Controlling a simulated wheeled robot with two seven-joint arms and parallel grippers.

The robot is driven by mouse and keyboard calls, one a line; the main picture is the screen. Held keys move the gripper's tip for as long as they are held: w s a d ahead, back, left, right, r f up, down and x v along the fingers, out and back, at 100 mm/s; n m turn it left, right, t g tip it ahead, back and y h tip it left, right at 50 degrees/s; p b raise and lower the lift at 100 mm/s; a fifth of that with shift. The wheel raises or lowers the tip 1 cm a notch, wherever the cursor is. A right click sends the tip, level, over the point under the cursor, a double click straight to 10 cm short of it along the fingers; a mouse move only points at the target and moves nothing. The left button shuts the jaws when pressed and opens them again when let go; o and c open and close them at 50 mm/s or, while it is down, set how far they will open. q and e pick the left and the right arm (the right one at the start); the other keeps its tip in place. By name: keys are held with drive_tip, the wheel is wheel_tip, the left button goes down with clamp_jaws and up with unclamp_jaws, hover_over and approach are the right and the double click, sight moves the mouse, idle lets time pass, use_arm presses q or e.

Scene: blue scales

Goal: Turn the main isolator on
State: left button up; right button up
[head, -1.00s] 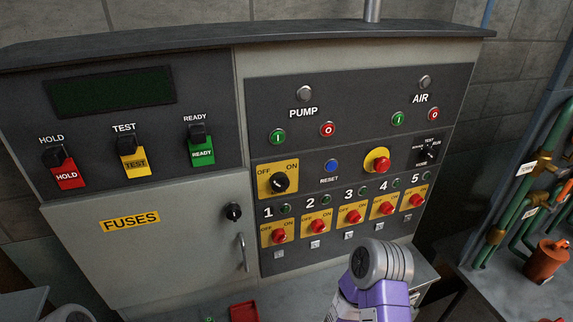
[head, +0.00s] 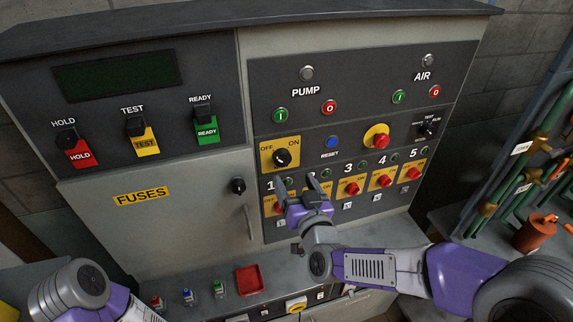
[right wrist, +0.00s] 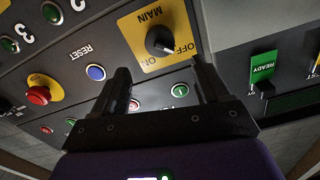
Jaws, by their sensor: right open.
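The main isolator is a black rotary knob (head: 282,157) on a yellow plate marked OFF and ON, left of the blue reset button in the head view. The knob (right wrist: 160,40) also shows in the right wrist view, where its plate reads MAIN and its pale mark seems to lean toward OFF. My right gripper (head: 302,183) is open and empty in front of the panel, just below and right of the knob. In the right wrist view its fingers (right wrist: 160,70) point toward the plate, apart from the knob. My left gripper is out of the head view; only part of its arm shows.
Numbered red switches (head: 352,188) sit right of my gripper, which hides some of that row. The red emergency button (head: 380,141) and reset button (head: 331,142) are close by. A red tray (head: 250,280) and small bottles stand on the ledge below.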

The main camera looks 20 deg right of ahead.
sight(285, 162)
drive_tip(key=w, duration=0.7)
drive_tip(key=shift+w+a+p, duration=0.15)
drive_tip(key=shift+p, duration=0.15)
drive_tip(key=shift+c, duration=0.4)
drive_tip(key=c, duration=1)
